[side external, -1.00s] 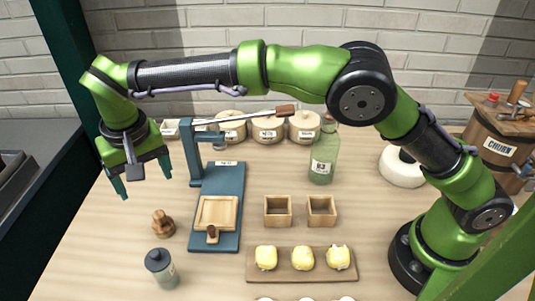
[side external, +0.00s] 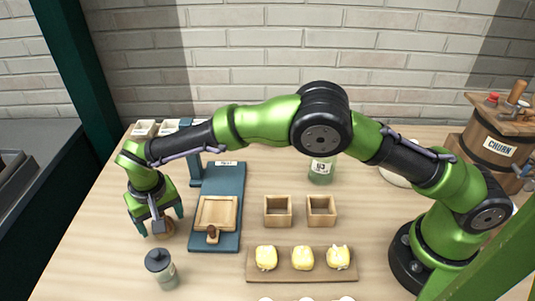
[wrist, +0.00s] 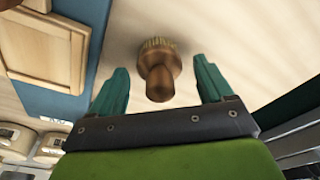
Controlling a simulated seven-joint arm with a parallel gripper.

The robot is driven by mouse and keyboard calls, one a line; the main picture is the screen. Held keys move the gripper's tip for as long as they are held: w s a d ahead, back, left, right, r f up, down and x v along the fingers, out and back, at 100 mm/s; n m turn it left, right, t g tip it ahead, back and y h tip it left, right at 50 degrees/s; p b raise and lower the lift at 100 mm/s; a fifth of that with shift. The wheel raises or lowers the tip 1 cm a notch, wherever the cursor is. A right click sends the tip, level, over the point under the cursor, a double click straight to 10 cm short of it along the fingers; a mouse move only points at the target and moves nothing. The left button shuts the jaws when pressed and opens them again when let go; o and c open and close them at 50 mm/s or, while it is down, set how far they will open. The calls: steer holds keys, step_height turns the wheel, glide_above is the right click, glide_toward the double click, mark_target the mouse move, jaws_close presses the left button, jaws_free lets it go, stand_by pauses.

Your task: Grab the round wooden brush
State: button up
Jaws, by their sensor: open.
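The round wooden brush (wrist: 158,70) stands on the table in the wrist view, with its brown knob toward me and pale bristles beyond. It lies between the two green fingers of my gripper (wrist: 163,90), apart from both. My gripper is open and empty. In the side view my gripper (side external: 158,224) is low over the table at the left, and the brush (side external: 167,229) is partly hidden behind its fingers.
Right of my gripper is the blue stand (side external: 230,183) with a wooden tray (side external: 205,212). A grey canister (side external: 161,268) stands in front.

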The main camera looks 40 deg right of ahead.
steer(key=shift+w+f, duration=0.1)
steer(key=shift+f, duration=0.35)
steer(key=c, duration=1.1)
